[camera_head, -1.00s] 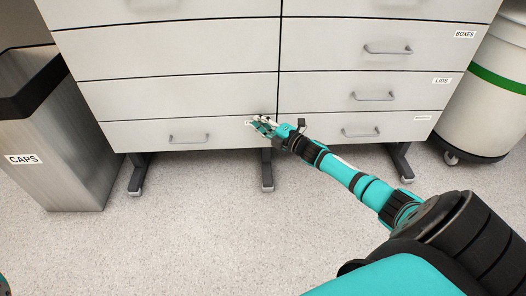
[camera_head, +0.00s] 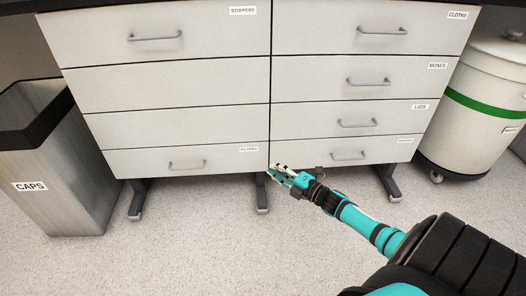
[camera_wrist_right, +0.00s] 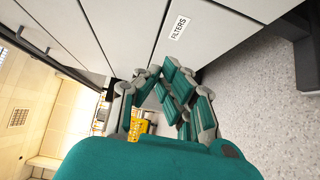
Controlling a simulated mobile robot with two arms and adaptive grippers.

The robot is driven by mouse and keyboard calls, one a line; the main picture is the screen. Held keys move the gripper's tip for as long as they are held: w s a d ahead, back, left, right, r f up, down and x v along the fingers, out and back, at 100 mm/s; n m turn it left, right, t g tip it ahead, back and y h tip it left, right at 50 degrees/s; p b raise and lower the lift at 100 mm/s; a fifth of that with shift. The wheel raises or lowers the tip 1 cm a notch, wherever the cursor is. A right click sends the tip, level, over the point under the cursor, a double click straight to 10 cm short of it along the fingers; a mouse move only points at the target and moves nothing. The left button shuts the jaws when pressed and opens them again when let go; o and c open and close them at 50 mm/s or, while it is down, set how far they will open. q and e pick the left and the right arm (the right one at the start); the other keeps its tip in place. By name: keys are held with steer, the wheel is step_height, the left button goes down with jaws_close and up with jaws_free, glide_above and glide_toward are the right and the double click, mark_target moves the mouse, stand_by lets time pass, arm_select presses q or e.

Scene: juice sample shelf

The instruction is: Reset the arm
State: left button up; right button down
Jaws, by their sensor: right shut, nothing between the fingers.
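My right arm reaches in from the lower right in the head view. Its right gripper (camera_head: 281,173) is in front of the bottom edge of the drawer unit (camera_head: 178,85), by the FILTERS drawer (camera_head: 187,161). The gripper is shut with nothing in it. In the right wrist view the teal fingers (camera_wrist_right: 170,108) show close to the drawer fronts, beside the FILTERS label (camera_wrist_right: 179,28). I cannot tell whether they touch the unit. My left gripper is not in view.
A grey CAPS bin (camera_head: 72,165) stands at the left. A white drum with a green band (camera_head: 472,100) stands on casters at the right. All drawers in view look closed. The speckled floor (camera_head: 200,245) in front is clear.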

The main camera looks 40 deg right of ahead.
steer(key=shift+s, duration=0.25)
